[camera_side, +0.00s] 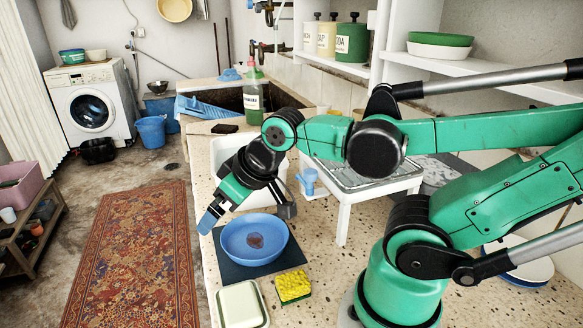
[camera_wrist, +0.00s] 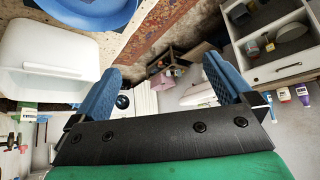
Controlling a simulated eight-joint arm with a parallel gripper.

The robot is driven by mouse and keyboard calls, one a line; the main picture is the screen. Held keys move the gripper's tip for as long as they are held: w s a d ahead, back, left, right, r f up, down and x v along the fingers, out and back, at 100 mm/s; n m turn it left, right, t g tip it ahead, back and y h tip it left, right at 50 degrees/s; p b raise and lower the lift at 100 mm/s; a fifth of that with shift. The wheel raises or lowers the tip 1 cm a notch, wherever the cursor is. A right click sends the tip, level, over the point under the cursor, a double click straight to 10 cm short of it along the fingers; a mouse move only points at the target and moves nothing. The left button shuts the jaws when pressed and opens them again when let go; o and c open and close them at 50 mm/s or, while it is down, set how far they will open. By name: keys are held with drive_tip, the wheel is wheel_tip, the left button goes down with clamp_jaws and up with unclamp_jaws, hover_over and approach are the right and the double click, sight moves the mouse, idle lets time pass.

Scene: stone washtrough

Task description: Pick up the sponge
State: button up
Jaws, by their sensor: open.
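The sponge (camera_side: 293,287), yellow with a darker green layer, lies on the speckled counter at the lower middle of the side view. It is in front of and to the right of the blue bowl (camera_side: 246,252), apart from my gripper. I do not see it in the wrist view. My gripper (camera_side: 209,217) is above the counter's left edge, left of the bowl and well away from the sponge. Its blue fingers stand wide apart with nothing between them in the wrist view (camera_wrist: 162,82). In the side view one finger shows clearly; the other is not clear.
The bowl sits on a dark mat (camera_side: 226,270); a pale dish (camera_side: 242,305) is left of the sponge. A white rack (camera_side: 343,212) stands behind, with a white basin (camera_side: 222,150) farther left. Bare counter (camera_side: 325,265) lies right of the sponge.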

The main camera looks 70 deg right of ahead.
drive_tip(key=m+g+y, duration=0.3)
drive_tip(key=m+g, duration=0.5)
drive_tip(key=g, duration=0.1)
hover_over(291, 276)
drive_tip(key=w+d, duration=0.2)
drive_tip(key=w, duration=0.1)
wheel_tip(291, 276, down, 7)
drive_tip(key=shift+a+r, duration=0.1)
drive_tip(key=shift+a, duration=0.05)
drive_tip(key=shift+s+f+m+g, duration=0.2)
drive_tip(key=shift+s+m+g, duration=0.35)
drive_tip(key=shift+g, duration=0.15)
drive_tip(key=shift+x, duration=2.7)
drive_tip(key=c, duration=1.2)
drive_tip(key=shift+c, duration=0.2)
